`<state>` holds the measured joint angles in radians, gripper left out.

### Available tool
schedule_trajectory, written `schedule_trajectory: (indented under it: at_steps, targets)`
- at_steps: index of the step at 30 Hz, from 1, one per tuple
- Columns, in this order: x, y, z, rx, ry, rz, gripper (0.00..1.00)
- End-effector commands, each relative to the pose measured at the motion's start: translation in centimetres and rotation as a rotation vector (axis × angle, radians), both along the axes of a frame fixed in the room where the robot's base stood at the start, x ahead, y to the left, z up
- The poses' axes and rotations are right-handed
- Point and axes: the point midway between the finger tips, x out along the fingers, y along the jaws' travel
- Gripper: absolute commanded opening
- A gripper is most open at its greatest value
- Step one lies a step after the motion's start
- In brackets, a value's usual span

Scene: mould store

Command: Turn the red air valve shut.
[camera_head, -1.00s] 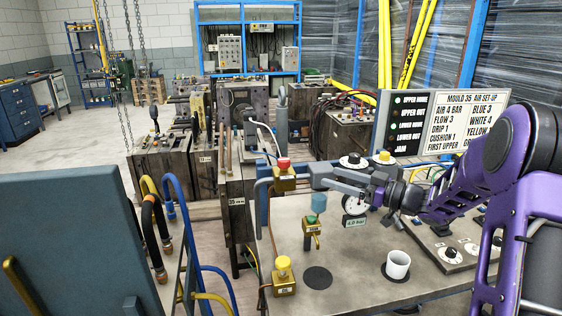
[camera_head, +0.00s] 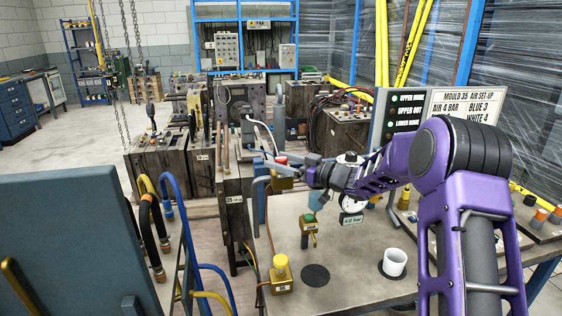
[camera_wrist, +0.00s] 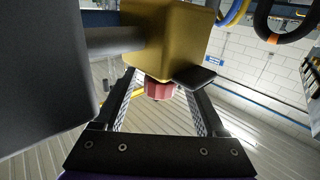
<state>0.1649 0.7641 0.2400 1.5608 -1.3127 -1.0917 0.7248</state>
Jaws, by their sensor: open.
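The red air valve is a red knob (camera_head: 281,160) on a brass block (camera_head: 281,183) at the bench's back left corner. My gripper (camera_head: 272,168) reaches in from the right at the height of the knob and partly covers the valve. In the wrist view the red knob (camera_wrist: 159,90) shows between my two open fingers, below the brass block (camera_wrist: 165,40). Gaps show beside the knob, and I cannot tell whether either finger touches it. The gauge (camera_head: 350,203) is partly hidden by my arm; its small sign reads in bar.
A green-topped valve (camera_head: 309,226) and a yellow-knobbed valve (camera_head: 281,268) stand nearer on the bench (camera_head: 345,250). A white cup (camera_head: 394,262) stands at the right. A sign board (camera_head: 460,103) rises behind my arm. A grey pipe runs beside the red valve.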

Motion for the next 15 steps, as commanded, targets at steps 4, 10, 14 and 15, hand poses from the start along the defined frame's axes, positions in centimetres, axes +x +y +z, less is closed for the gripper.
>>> schedule_trajectory:
  at_steps: [4,10,14,15]
  targets:
    - [0.02,0.04,0.0,0.0,0.0,0.0,0.73]
    - [0.01,0.03,0.0,0.0,0.0,0.0,0.51]
    - [0.0,0.02,0.0,0.0,0.0,0.0,0.28]
    - [0.01,0.02,0.0,0.0,0.0,0.0,0.21]
